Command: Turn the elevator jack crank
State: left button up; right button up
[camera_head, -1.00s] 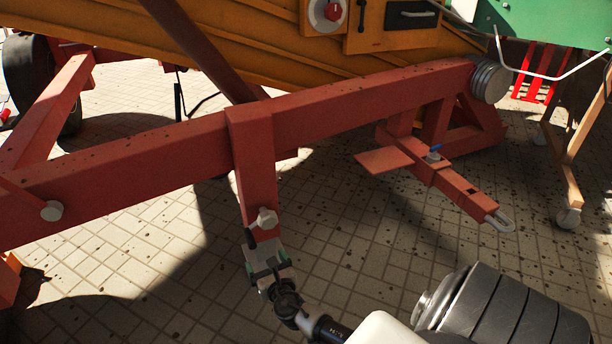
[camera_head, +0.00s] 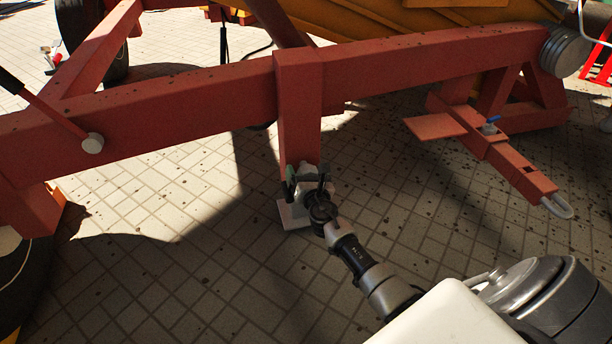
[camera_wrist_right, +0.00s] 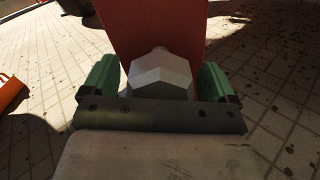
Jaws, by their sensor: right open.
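My right gripper (camera_head: 308,180) is at the lower end of the upright red post (camera_head: 298,110), with its arm coming in from the lower right. In the right wrist view its green fingers (camera_wrist_right: 157,78) are spread on either side of a pale grey faceted knob (camera_wrist_right: 160,76) on the post; gaps show between knob and fingers. In the head view the gripper mostly hides this knob. A pale foot plate (camera_head: 292,214) shows below the post. At left, a red rod with a black grip (camera_head: 10,82) runs to a pale knob (camera_head: 93,143) on the long beam. My left gripper is not in view.
The long red beam (camera_head: 180,120) crosses above the gripper. A red drawbar (camera_head: 515,170) with a metal hitch loop (camera_head: 557,206) sticks out at right. A tyre (camera_head: 20,275) is at lower left. Open paved floor (camera_head: 420,215) lies between post and drawbar.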

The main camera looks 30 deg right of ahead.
jog(key=shift+w, duration=0.25)
jog(key=c, duration=1.3)
jog(key=shift+n, duration=0.3)
